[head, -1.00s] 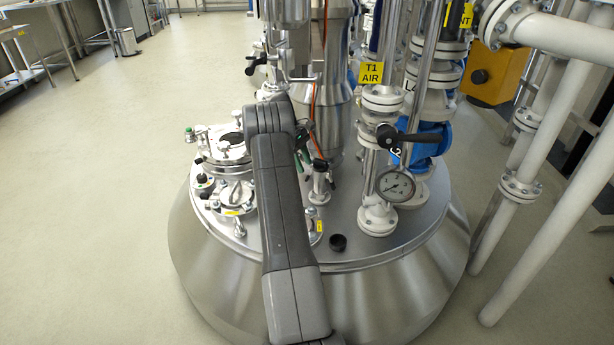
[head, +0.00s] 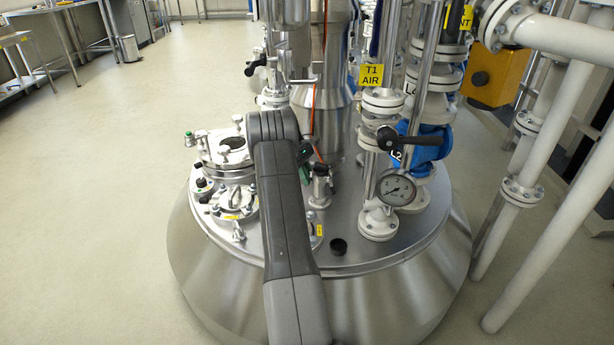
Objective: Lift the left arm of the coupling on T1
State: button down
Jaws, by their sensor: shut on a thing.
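The tank T1 (head: 210,272) is a broad steel vessel with a fitted lid, below the yellow T1 AIR sign (head: 371,76). A small metal coupling (head: 320,188) with a dark top stands upright on the lid, just right of my grey arm. My gripper (head: 305,157) is mostly hidden behind my forearm. Only a small dark part with a green spot shows, close to the coupling's upper left side. It is shut at the coupling's left arm. The fingertips and the grip itself are hidden, and I cannot see how far that arm is raised.
A round hatch (head: 232,150) and small fittings stand left of my arm. A pressure gauge (head: 396,189), a black-handled valve (head: 410,139) and white pipes (head: 556,190) crowd the right. The floor at left is clear.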

jog(key=shift+r, duration=0.1)
jog(key=shift+r+t+y+p, duration=0.4)
jog(key=shift+y+p, duration=0.4)
jog(key=shift+p, duration=0.25)
jog(key=shift+w+a+r+t+y+p, duration=0.1)
jog(key=shift+t+y+p, duration=0.3)
jog(key=shift+y, duration=0.45)
jog(key=shift+w+a+r+t+y+p, duration=0.1)
jog(key=shift+t+y+p, duration=0.15)
jog(key=shift+t+y, duration=0.45)
jog(key=shift+y, duration=0.25)
jog(key=c, duration=1.3)
grip_release()
jog(key=shift+s, duration=0.1)
jog(key=shift+s+d+r+p, duration=0.15)
jog(key=shift+r+p, duration=0.4)
jog(key=shift+r, duration=1.3)
jog(key=shift+s+d+r+p, duration=0.1)
jog(key=shift+d+r+p, duration=0.3)
jog(key=shift+r, duration=1.45)
